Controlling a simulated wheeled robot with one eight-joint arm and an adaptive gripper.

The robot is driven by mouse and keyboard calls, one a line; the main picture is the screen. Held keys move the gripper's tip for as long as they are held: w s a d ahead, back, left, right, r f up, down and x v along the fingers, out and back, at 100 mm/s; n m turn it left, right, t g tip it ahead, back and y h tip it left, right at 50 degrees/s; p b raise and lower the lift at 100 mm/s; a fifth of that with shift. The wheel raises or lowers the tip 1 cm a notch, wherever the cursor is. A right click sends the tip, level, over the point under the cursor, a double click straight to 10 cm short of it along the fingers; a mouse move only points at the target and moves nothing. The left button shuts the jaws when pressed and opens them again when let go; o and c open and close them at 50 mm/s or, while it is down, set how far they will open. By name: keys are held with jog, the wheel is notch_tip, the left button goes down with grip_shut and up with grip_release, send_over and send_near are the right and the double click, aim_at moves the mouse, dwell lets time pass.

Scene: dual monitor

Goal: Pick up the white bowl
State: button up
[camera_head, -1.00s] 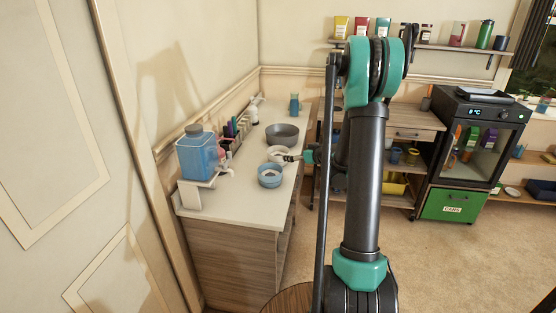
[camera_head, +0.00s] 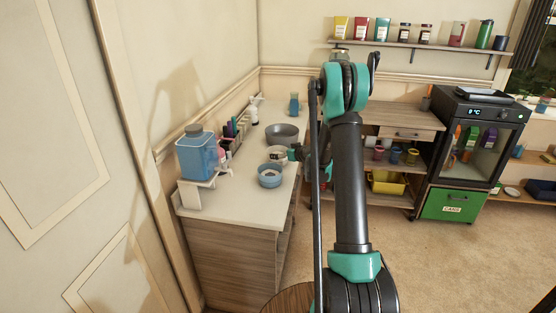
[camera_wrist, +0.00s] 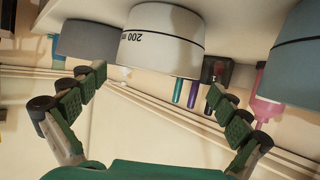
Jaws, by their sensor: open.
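The white bowl (camera_head: 276,150) stands on the counter between a grey bowl and a blue bowl. In the wrist view, which is upside down, the white bowl (camera_wrist: 165,38) shows a dark stripe and the marking "200". My gripper (camera_wrist: 158,84) is open, with green padded fingers spread either side of the bowl's width in the picture. Nothing is between the fingers, and I see no contact. In the head view my gripper (camera_head: 284,157) is small, at the bowl's near right side, and partly hides it.
The blue bowl (camera_head: 270,179) stands just in front and the grey bowl (camera_head: 282,137) just behind. Pens and a pink bottle (camera_wrist: 267,108) stand along the wall. A blue jug (camera_head: 196,157) sits on a small stand. The counter's front end (camera_head: 228,215) is clear.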

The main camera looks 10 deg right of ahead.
aim_at(273, 151)
jog(key=x, duration=0.4)
jog(key=shift+w+f, duration=0.35)
jog(key=c, duration=1.1)
jog(key=shift+r, duration=0.1)
notch_tip(273, 151, up, 20)
